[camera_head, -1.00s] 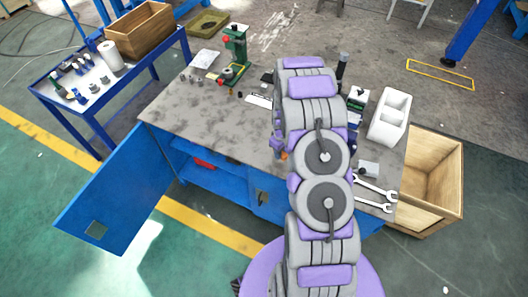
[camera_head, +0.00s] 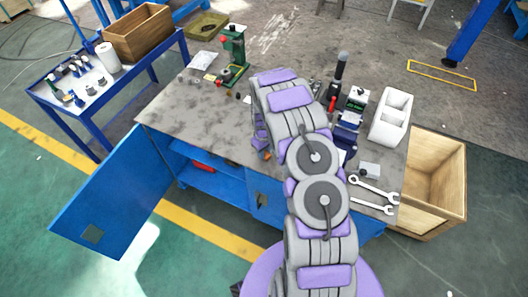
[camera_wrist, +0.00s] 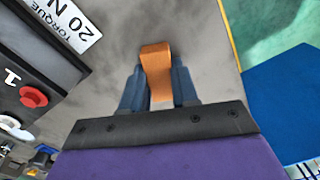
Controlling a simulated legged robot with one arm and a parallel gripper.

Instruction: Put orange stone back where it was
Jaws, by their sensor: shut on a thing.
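The orange stone (camera_wrist: 157,68) is a small orange piece held between the two blue fingers of my gripper (camera_wrist: 158,88) in the wrist view. My gripper is shut on it, and the stone sticks out past the fingertips over the grey bench top (camera_wrist: 205,40). In the head view the stone (camera_head: 267,155) is a small orange spot by my gripper (camera_head: 262,146), near the front edge of the workbench (camera_head: 195,118). My arm hides part of the bench. I cannot tell whether the stone touches the bench.
A dark box with a red button (camera_wrist: 33,97) is at left in the wrist view. On the bench are a green press (camera_head: 233,55), a white bin (camera_head: 391,118) and wrenches (camera_head: 374,190). A blue cabinet door (camera_head: 100,200) stands open. The bench's left half has clear room.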

